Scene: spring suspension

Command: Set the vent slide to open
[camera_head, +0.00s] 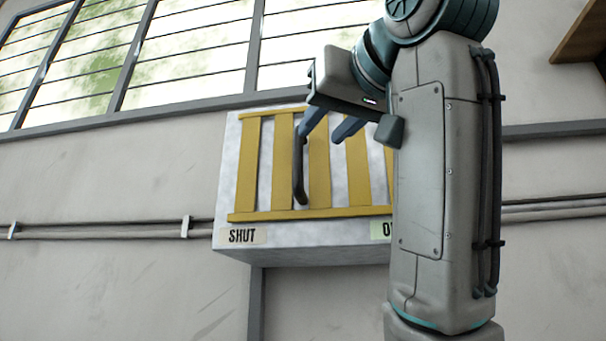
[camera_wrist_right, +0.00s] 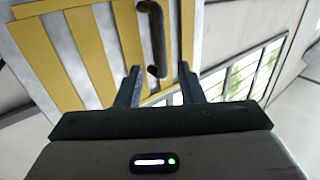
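The vent (camera_head: 278,240) is a pale box on the wall with yellow vertical slats (camera_head: 319,160) and pale strips between them. Its dark bar handle (camera_head: 299,170) stands upright, nearer the SHUT label (camera_head: 242,236) than the green label at right, partly hidden by my arm. My right gripper (camera_head: 320,133) is open at the upper part of the vent. In the right wrist view the handle (camera_wrist_right: 153,40) appears between the two spread fingers (camera_wrist_right: 158,69); I cannot tell whether either touches it. My left gripper is not in view.
Barred windows (camera_head: 190,50) are above the vent. Pipes (camera_head: 110,230) run along the wall on both sides. A brown shelf-like edge (camera_head: 580,35) juts in at the upper right.

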